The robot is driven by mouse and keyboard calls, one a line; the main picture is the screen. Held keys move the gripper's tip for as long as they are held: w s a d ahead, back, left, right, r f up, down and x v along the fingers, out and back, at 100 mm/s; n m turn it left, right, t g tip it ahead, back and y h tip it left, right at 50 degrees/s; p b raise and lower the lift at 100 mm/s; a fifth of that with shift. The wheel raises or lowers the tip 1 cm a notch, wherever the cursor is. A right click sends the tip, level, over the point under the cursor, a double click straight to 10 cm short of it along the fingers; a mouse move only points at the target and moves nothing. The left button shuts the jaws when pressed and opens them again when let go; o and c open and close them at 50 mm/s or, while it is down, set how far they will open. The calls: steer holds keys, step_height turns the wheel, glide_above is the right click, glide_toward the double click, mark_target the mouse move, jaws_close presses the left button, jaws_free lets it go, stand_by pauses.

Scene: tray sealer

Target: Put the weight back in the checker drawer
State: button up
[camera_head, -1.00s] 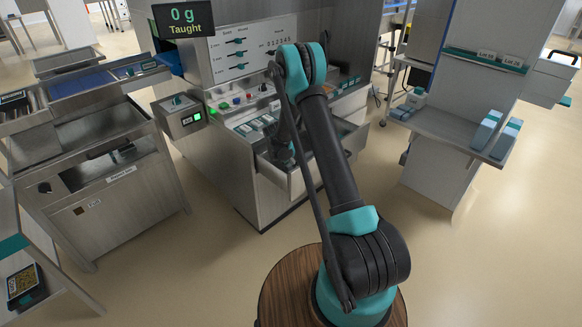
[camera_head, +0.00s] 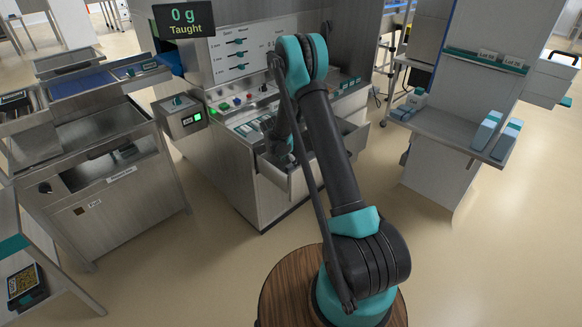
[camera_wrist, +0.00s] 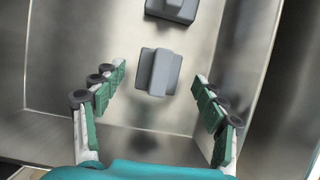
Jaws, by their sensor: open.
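The checker drawer (camera_head: 299,184) stands pulled out from the front of the machine cabinet. In the wrist view its bare metal floor (camera_wrist: 70,55) and walls surround my gripper's view. A grey block-shaped weight (camera_wrist: 158,73) with a raised middle rests on the drawer floor. A second, darker grey block (camera_wrist: 172,9) lies further up, cut off by the picture edge. My gripper (camera_wrist: 160,80) is open, its green-padded fingers spread to the left and right of the weight, with gaps on both sides. In the head view my arm largely hides the gripper and the drawer's inside.
A display (camera_head: 184,20) reads "0 g Taught". A control panel (camera_head: 240,47) with switches rises above the drawer. A shelf unit (camera_head: 440,130) with cartons stands right. Open floor lies between.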

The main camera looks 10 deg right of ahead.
steer(key=v, duration=0.8)
steer(key=s+d+r+m+y, duration=0.1)
steer(key=s+d+r+m, duration=0.2)
steer(key=s+r+m, duration=0.5)
steer(key=s+d+r+m+y, duration=0.1)
steer(key=s+d+r+m, duration=0.3)
steer(key=s, duration=0.6)
steer(key=s+m+t+y, duration=0.1)
steer(key=s+m, duration=1.2)
steer(key=s, duration=0.8)
steer(key=shift+d+r+t+y, duration=0.3)
steer(key=shift+s, duration=0.1)
